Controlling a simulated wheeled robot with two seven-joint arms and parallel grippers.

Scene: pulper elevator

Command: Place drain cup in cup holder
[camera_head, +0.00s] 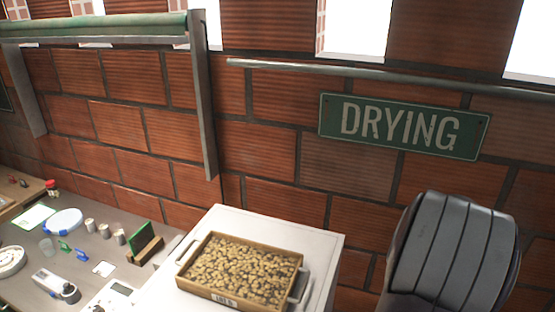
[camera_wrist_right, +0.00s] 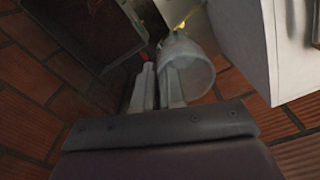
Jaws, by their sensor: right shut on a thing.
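In the right wrist view, my right gripper (camera_wrist_right: 160,75) is shut on a pale, translucent cup (camera_wrist_right: 192,74), which looks like the drain cup. The cup is at the fingertips, toward the right finger, and appears tilted in this view. My right gripper is not visible in the head view; my left gripper is in neither view. I cannot pick out the cup holder for sure in either view.
In the wrist view, a white box-like body (camera_wrist_right: 243,40) stands close right of the cup, and a dark panel (camera_wrist_right: 75,25) is at upper left. In the head view, a tray of beans (camera_head: 242,270) rests on a white cabinet (camera_head: 322,243), beside a cluttered table (camera_head: 100,258).

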